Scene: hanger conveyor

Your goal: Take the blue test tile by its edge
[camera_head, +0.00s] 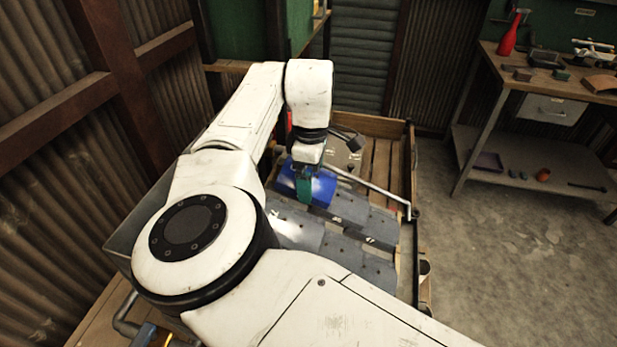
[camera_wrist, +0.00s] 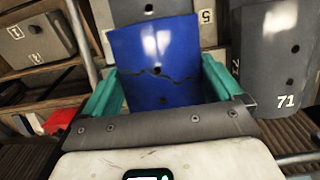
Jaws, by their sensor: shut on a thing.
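The blue test tile (camera_wrist: 155,48) is glossy, with a dark crack line across it and a small hole near its middle. In the wrist view it stands between the two green fingers of my gripper (camera_wrist: 160,88), its lower part between them. In the head view the blue tile (camera_head: 322,187) shows beside and behind my gripper (camera_head: 304,188), above the row of grey tiles. My gripper is shut on the tile. The far finger is mostly hidden in the head view.
Grey tiles (camera_head: 347,207) with holes and numbers lie around the blue one; one marked 71 (camera_wrist: 284,75) stands close at right. A metal rail (camera_head: 372,187) crosses nearby. A wooden crate frame (camera_head: 408,160) bounds the right. A workbench (camera_head: 560,85) stands across open concrete floor.

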